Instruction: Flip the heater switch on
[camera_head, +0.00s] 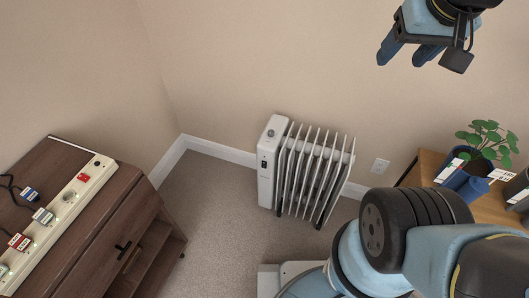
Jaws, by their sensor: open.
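A white finned heater (312,172) stands on the carpet near the wall, in the middle of the view. Its end panel faces left and front. A small dark switch (264,164) shows on that panel; whether it is on or off is too small to tell. A round knob (271,132) is on the sloped top of the panel. My gripper (402,60) is at the top right, open and empty, with two dark blue fingers. In the picture it is above and right of the heater, apart from it.
A brown cabinet (112,222) at left carries a long power strip (67,210) with several plugs and a red switch (83,178). A wooden table (431,160) at right holds a plant (487,140) and blue containers. Carpet left of the heater is clear.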

